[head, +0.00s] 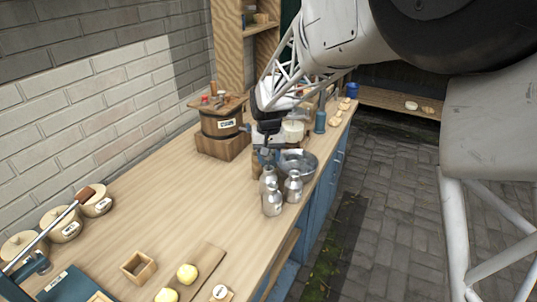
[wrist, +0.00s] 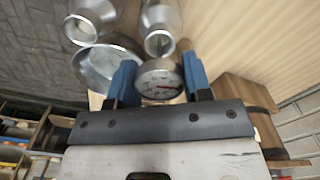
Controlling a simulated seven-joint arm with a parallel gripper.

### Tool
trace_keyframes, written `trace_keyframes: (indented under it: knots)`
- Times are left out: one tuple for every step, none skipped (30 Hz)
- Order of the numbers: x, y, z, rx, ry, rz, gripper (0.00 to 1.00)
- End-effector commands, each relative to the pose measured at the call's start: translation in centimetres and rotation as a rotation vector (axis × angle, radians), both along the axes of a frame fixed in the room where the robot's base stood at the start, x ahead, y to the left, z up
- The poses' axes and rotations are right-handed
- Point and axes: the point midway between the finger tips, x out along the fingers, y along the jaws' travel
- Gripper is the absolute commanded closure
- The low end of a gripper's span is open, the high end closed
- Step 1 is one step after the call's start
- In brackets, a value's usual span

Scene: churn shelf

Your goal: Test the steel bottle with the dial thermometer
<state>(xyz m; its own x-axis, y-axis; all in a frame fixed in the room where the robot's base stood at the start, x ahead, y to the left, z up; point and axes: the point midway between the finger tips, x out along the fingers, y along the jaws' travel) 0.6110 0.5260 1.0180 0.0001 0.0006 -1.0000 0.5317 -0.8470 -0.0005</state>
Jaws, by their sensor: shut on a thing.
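Three steel bottles stand close together on the bench in the head view: a rear left one (head: 268,177), a right one (head: 293,187) and a front one (head: 272,203). Two bottles show in the wrist view, one at the top left (wrist: 90,20) and one at top centre (wrist: 160,28). My gripper (wrist: 159,80) is shut on the dial thermometer (wrist: 160,82), its round white face between the blue fingers. In the head view my gripper (head: 266,150) is behind the bottles. The thermometer's stem is hidden, so I cannot tell whether it touches anything.
A metal bowl (head: 300,160) stands right behind the bottles, also in the wrist view (wrist: 100,68). A wooden churn (head: 222,122) on a block stands to the left. Lidded crocks (head: 62,226), a small wooden box (head: 139,267) and a board (head: 205,264) are nearer. The middle bench is clear.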

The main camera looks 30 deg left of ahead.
Motion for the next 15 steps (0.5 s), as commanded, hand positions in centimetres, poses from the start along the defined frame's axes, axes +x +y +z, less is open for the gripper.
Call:
trace_keyframes:
  knots:
    - [0.00, 0.00, -0.09, 0.000, 0.000, 0.000, 0.68]
    - [0.00, 0.00, -0.14, 0.000, 0.000, 0.000, 0.68]
    - [0.00, 0.00, -0.20, 0.000, 0.000, 0.000, 0.68]
    - [-0.01, -0.01, -0.25, -0.001, 0.001, 0.000, 0.68]
    - [-0.01, -0.01, -0.30, -0.001, 0.001, 0.000, 0.68]
    - [-0.01, -0.01, -0.36, -0.001, 0.001, 0.000, 0.68]
    - [-0.01, -0.01, -0.41, -0.001, 0.001, 0.000, 0.68]
    - [-0.01, -0.01, -0.45, -0.001, 0.001, 0.000, 0.68]
    - [-0.01, 0.00, -0.52, -0.001, 0.001, 0.000, 0.68]
    - [-0.01, 0.00, -0.56, -0.001, 0.001, 0.000, 0.68]
    - [-0.01, 0.00, -0.61, -0.001, 0.001, 0.000, 0.68]
    - [-0.01, 0.00, -0.67, -0.001, 0.001, 0.000, 0.68]
    - [-0.01, 0.00, -0.72, -0.001, 0.001, 0.000, 0.68]
    - [-0.01, 0.00, -0.76, -0.001, 0.001, 0.000, 0.68]
    - [-0.01, 0.00, -0.82, -0.001, 0.001, 0.000, 0.68]
